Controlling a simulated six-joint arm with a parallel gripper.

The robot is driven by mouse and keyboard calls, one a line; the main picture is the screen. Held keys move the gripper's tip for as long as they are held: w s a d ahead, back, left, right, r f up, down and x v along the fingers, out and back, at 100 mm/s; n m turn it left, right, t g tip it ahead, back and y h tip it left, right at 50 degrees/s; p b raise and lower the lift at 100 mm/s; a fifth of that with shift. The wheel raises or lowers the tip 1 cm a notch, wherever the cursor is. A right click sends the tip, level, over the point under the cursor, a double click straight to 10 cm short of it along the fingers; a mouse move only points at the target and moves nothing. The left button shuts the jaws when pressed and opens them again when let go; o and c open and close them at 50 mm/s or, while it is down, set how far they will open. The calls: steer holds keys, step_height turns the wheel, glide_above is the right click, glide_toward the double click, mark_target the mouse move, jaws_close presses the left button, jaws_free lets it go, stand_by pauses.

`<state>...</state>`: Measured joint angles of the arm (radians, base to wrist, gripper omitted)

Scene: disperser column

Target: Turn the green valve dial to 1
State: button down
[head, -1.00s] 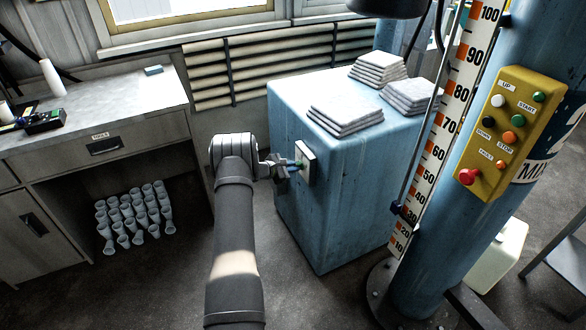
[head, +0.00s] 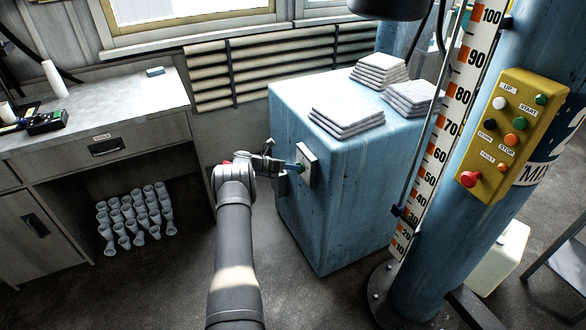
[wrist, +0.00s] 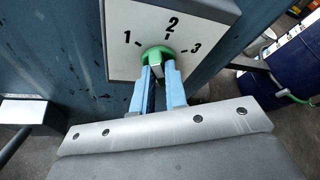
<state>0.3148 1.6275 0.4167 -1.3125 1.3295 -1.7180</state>
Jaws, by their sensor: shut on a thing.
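The green valve dial (wrist: 157,52) sits on a pale square plate (wrist: 120,62) marked 1 on the left, 2 at the top and 3 on the right. In the head view the plate (head: 309,164) is on the side of the blue cabinet (head: 345,190). My gripper (wrist: 162,72) is shut on the dial, its two light-blue fingers on either side of the dial's grip. The fingers cover the dial's lower part, and I cannot tell for sure which number it points to. In the head view my gripper (head: 297,167) touches the dial, which is mostly hidden.
Stacks of folded sacks (head: 347,113) lie on the cabinet. A blue column with a yellow button box (head: 511,135) stands to the right. A workbench (head: 100,105) with cups beneath is at the left. The floor between bench and cabinet is clear.

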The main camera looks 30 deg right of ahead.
steer(key=n, duration=0.1)
steer(key=n+g, duration=0.1)
steer(key=shift+w+f+n+g+h, duration=0.1)
steer(key=shift+f+n+g+h, duration=0.2)
steer(key=shift+n, duration=0.1)
steer(key=shift+r, duration=0.1)
stand_by(0.3)
steer(key=c, duration=1.4)
jaws_free()
steer(key=shift+c, duration=0.2)
steer(key=v, duration=0.7)
steer(key=shift+a, duration=0.25)
steer(key=shift+w, duration=0.1)
